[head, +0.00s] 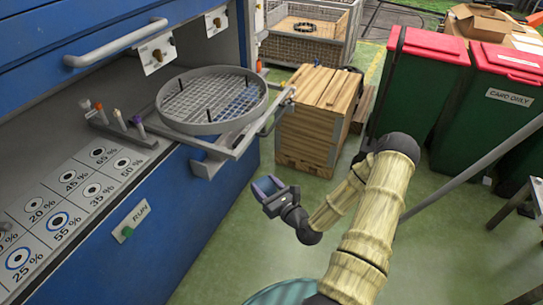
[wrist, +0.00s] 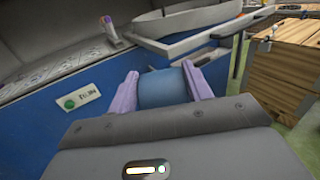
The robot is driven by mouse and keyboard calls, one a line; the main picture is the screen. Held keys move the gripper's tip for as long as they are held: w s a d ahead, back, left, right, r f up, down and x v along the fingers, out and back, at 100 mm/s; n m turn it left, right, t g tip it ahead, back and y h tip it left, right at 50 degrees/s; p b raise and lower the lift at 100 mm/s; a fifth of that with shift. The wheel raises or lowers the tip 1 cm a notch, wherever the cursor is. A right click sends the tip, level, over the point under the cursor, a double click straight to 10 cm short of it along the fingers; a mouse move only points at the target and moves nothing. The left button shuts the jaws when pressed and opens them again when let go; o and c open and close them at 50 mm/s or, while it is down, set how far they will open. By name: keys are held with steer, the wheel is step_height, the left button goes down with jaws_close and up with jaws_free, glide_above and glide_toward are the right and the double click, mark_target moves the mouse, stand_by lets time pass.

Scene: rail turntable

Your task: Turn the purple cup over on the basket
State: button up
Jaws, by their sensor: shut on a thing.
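My gripper (head: 268,190) is low in front of the blue cabinet, below and to the right of the basket. Its lavender fingers (wrist: 163,90) are shut on a slate-blue, rounded cup-like thing (wrist: 163,88). The held thing looks more blue than purple, and its mouth and contents cannot be made out. It also shows small and dark in the head view (head: 265,186). The round grey mesh basket (head: 205,128) rests on a grey frame jutting from the cabinet, apart from my gripper. Its curved wall also shows in the wrist view (wrist: 185,24).
Several small capped tubes, one purple-topped (head: 138,121), stand in a rack left of the basket. Printed percent circles (head: 61,219) and a green RUN button (head: 127,232) lie nearby. A wooden crate (head: 312,120) and green bins (head: 425,85) stand right. Open floor surrounds my arm.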

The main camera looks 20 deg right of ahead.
steer(key=s+a+f+m+h, duration=0.2)
steer(key=a+f+h, duration=0.1)
steer(key=a+f, duration=0.6)
step_height(320, 180, down, 3)
steer(key=shift+a+f+h, duration=0.1)
steer(key=shift+a+h, duration=0.05)
steer(key=shift+h, duration=0.25)
